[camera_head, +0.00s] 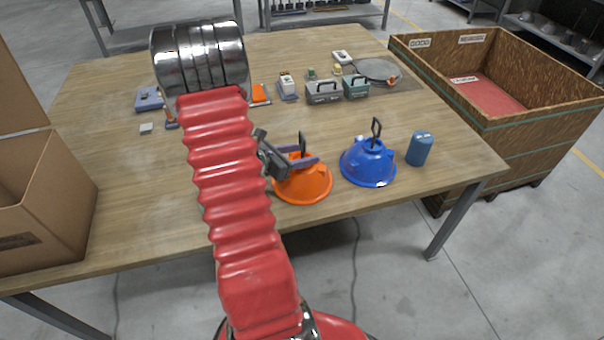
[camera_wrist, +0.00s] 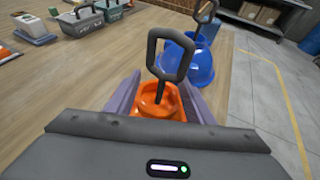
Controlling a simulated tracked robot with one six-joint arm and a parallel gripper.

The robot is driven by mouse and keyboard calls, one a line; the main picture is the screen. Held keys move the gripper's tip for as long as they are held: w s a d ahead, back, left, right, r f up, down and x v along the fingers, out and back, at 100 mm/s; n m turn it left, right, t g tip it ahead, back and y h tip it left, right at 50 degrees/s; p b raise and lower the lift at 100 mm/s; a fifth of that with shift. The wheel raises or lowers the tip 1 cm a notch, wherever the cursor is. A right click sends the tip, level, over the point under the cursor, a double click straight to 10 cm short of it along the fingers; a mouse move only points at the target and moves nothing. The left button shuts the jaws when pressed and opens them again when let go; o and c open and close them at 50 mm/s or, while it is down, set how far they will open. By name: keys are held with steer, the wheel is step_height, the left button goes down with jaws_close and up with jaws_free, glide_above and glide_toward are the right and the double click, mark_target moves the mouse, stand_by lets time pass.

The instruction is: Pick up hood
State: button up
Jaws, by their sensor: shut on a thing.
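Two hoods stand on the wooden table, each with a dark loop handle on top. The orange hood (camera_head: 303,187) is near the table's front edge, and the blue hood (camera_head: 368,164) is just right of it. My gripper (camera_head: 307,156) is at the top of the orange hood, its purple fingers on either side of the neck below the handle. In the wrist view, the fingers close around the orange hood's neck (camera_wrist: 158,104), with the dark loop rising between them. The blue hood (camera_wrist: 188,62) stands beyond it. The orange hood appears to rest on the table.
A blue can (camera_head: 420,149) stands right of the blue hood. Grey toolboxes (camera_head: 322,93) and small items lie farther back. An open cardboard box (camera_head: 45,215) is at the left, and a large wooden crate (camera_head: 530,118) stands beyond the table's right side.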

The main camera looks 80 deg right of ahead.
jaws_close()
steer(key=shift+a+f, duration=0.1)
steer(key=shift+s+a+f, duration=0.1)
steer(key=shift+a+f, duration=0.05)
steer(key=shift+f, duration=0.05)
steer(key=shift+r, duration=0.15)
stand_by(0.4)
steer(key=r, duration=1)
steer(key=shift+d+r, duration=0.15)
steer(key=shift+d, duration=0.05)
stand_by(0.4)
